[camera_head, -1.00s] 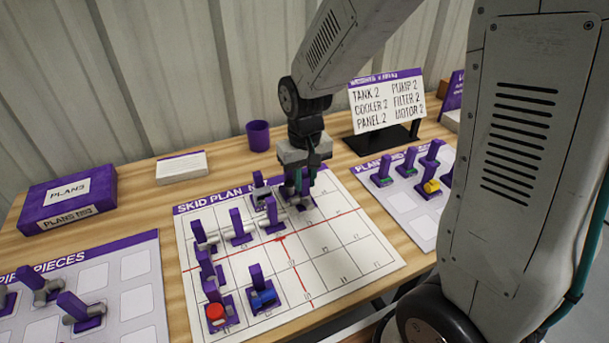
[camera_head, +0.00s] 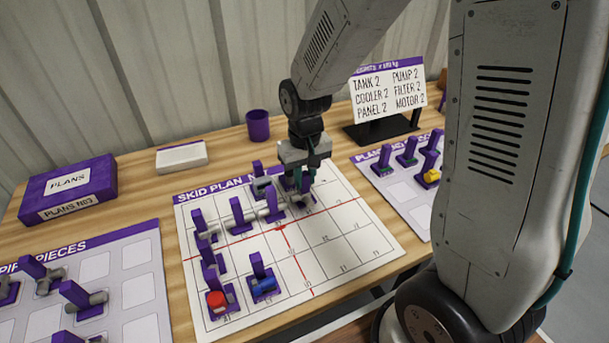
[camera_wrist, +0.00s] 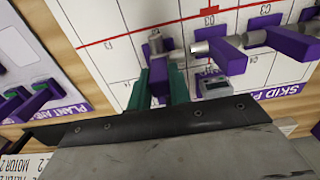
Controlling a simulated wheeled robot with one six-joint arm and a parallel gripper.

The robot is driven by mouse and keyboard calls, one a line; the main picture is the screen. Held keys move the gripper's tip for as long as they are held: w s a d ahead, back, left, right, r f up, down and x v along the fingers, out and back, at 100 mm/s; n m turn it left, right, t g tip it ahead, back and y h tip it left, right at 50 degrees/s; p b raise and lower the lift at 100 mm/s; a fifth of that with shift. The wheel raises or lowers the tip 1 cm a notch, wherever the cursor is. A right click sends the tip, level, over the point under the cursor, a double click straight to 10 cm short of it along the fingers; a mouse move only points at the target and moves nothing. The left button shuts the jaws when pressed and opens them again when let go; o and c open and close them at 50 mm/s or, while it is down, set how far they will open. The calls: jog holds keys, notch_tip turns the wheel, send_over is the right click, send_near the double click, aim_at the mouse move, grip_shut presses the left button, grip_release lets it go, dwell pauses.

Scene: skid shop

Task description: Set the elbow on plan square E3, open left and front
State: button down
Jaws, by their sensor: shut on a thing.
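My gripper (camera_head: 304,182) is shut on the purple upright handle of a grey pipe elbow, at the far right part of the skid plan board (camera_head: 345,215). In the wrist view the elbow's purple handle (camera_wrist: 158,76) stands between my green fingertips, with its grey pipe end (camera_wrist: 155,42) beyond them. The elbow is at or just above the board; I cannot tell if it touches. The square under it is partly hidden by the piece and fingers. A grey pipe piece with a purple handle (camera_head: 271,204) stands close to its left.
More pieces stand on the plan's left, including a red-topped one (camera_head: 216,300) and a blue one (camera_head: 263,284). The plan's front right is clear. A pipe-pieces tray (camera_head: 140,300) is at left, a plant tray (camera_head: 380,185) at right. A sign (camera_head: 387,98) and purple cup (camera_head: 258,125) stand behind.

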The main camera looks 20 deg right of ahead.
jog(key=shift+f, duration=0.7)
dwell(0.3)
jog(key=c, duration=1.2)
grip_release()
jog(key=shift+r, duration=0.2)
jog(key=shift+r, duration=0.35)
jog(key=shift+r, duration=0.1)
jog(key=shift+r, duration=3.45)
